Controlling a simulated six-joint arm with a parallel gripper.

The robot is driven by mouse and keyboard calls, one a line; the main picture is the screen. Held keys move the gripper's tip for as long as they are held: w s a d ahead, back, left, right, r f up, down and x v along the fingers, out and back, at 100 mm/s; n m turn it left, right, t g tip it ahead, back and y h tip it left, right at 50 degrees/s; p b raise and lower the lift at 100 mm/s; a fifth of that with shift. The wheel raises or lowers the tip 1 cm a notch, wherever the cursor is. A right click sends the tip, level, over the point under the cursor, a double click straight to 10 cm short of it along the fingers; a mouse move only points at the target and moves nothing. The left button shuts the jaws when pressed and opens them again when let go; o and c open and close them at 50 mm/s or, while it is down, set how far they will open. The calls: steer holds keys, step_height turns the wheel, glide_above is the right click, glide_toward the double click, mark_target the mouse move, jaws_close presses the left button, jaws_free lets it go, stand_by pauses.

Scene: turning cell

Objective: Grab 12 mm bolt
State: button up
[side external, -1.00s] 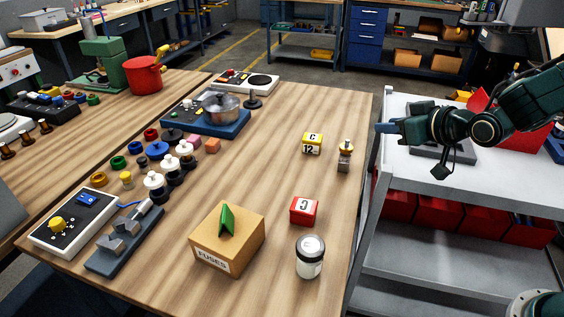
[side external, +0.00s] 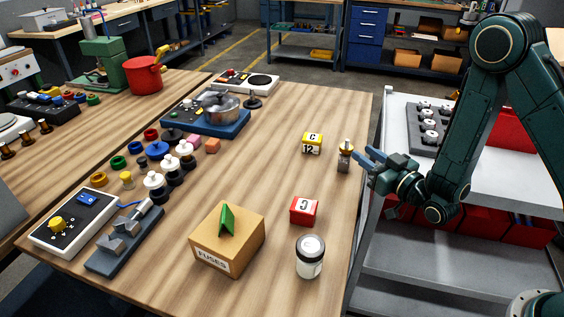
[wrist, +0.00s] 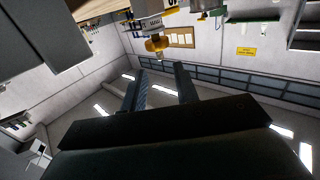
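A small upright metal piece with a brass-coloured part (side external: 345,155) stands near the table's right edge; I cannot tell for sure that it is the 12 mm bolt. A yellow block marked "C" and "12" (side external: 312,143) sits just left of it. My gripper (side external: 363,153) is at the table's right edge, close to the right of the metal piece, apart from it. In the wrist view its two fingers (wrist: 161,67) are spread with nothing between them. A brass-coloured rounded part (wrist: 155,45) shows beyond the fingertips, below a grey block.
A red block (side external: 304,211), a lidded jar (side external: 310,257) and a fuses box (side external: 228,240) stand nearer the camera. A pot (side external: 220,106) and several knobs lie to the left. A grey cart (side external: 420,247) stands on the right. Bare table surrounds the metal piece.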

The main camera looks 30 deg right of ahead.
mark_target(347, 142)
steer(key=shift+s+f, duration=0.1)
steer(key=shift+f, duration=0.05)
steer(key=shift+w+a, duration=0.1)
steer(key=shift+w, duration=1.2)
steer(key=shift+w+a, duration=0.2)
steer(key=shift+w, duration=2.25)
jaws_close()
